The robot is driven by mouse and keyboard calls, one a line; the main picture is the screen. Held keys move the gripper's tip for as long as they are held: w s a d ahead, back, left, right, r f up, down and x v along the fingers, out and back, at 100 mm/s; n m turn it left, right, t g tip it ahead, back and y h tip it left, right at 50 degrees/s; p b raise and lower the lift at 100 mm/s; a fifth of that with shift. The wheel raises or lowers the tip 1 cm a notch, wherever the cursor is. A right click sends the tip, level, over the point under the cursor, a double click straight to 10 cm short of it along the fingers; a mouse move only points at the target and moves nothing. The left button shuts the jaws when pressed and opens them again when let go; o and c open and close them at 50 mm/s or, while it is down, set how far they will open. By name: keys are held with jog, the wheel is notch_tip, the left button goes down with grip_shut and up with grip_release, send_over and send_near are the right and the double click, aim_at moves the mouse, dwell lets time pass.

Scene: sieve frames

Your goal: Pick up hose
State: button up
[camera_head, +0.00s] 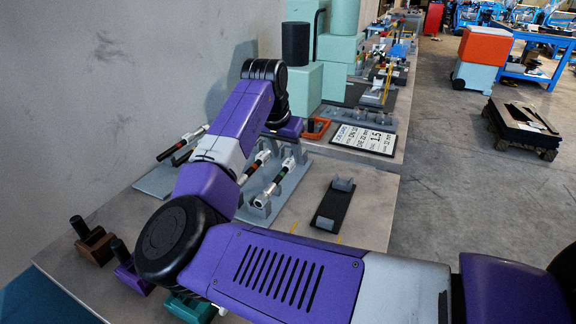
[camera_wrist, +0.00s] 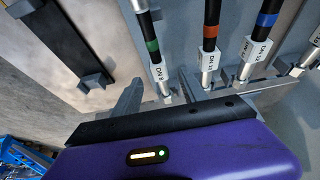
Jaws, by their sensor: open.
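Several black hoses with metal ends, coloured bands and white tags lie side by side on a grey rack. In the wrist view these are a green-banded hose (camera_wrist: 151,45), a red-banded hose (camera_wrist: 210,35) and a blue-banded hose (camera_wrist: 260,30). The green-banded hose also shows in the head view (camera_head: 275,184). My gripper (camera_wrist: 160,92) is open, with the metal end of the green-banded hose appearing between its fingers. I cannot tell the depth or any contact. In the head view my gripper (camera_head: 287,127) is at the rack's far end, its fingers not clear.
A black plate with a grey bracket (camera_head: 333,205) lies right of the rack. Brown (camera_head: 94,244) and purple (camera_head: 130,277) holders stand at the front left. The wall is close on the left.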

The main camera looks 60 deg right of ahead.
aim_at(289, 161)
jog(key=shift+x, duration=1.75)
grip_shut()
